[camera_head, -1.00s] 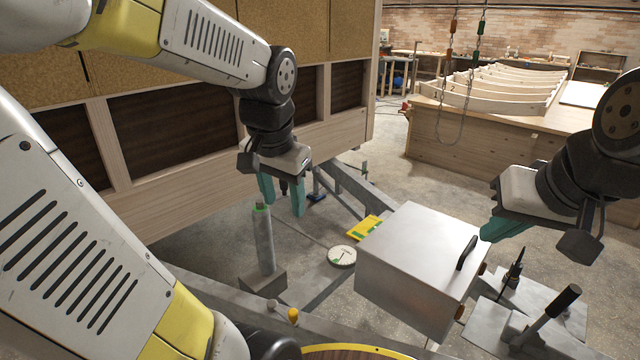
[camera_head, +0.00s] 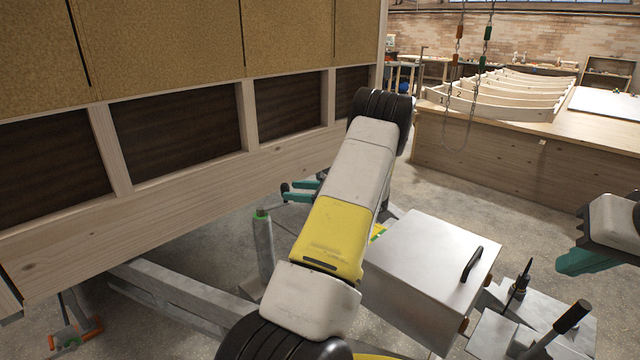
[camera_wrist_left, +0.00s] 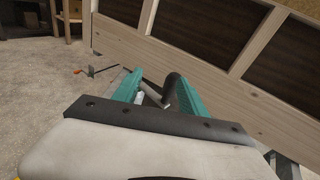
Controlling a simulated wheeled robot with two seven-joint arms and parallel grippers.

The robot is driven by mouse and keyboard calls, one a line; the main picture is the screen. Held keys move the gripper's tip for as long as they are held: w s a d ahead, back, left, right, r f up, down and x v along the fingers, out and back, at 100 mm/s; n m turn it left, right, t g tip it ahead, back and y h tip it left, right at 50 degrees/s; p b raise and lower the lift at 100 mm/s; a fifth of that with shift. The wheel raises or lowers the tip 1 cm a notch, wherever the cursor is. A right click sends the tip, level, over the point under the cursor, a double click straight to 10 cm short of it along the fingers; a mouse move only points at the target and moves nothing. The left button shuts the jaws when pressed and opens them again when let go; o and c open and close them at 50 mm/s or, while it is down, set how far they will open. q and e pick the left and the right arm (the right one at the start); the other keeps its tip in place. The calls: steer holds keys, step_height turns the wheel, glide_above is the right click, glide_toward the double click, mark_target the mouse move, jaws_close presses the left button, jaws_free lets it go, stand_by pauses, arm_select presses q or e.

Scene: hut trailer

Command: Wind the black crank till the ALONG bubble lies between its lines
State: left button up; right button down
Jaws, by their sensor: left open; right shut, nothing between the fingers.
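In the left wrist view my left gripper (camera_wrist_left: 157,92) is open. A black cylinder (camera_wrist_left: 172,88), which looks like the black crank's grip, lies between its teal fingers, closer to the right finger; contact cannot be told. In the head view the teal fingertips (camera_head: 300,190) show left of my forearm, with a small black piece (camera_head: 285,188) at their ends. The yellow level (camera_head: 378,233) is almost wholly behind my arm, so the ALONG bubble cannot be read. My right gripper (camera_head: 582,262) is shut and empty at the right edge.
A grey post (camera_head: 263,245) with a green top stands left of my forearm. A grey metal box (camera_head: 425,265) with a black handle is to the right, near a black-gripped lever (camera_head: 570,318). The wooden hut wall (camera_head: 190,190) runs behind. A red-handled piece (camera_head: 85,330) is at lower left.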

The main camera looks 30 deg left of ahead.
arm_select(q)
steer(key=w+a+f+m+t+y, duration=0.1)
steer(key=w+a+m, duration=0.1)
steer(key=a, duration=0.6)
steer(key=shift+a+f+y, duration=0.3)
steer(key=shift+a+f, duration=0.05)
steer(key=shift+f, duration=0.05)
steer(key=shift+w, duration=0.1)
steer(key=shift+c, duration=0.2)
jaws_close()
stand_by(0.9)
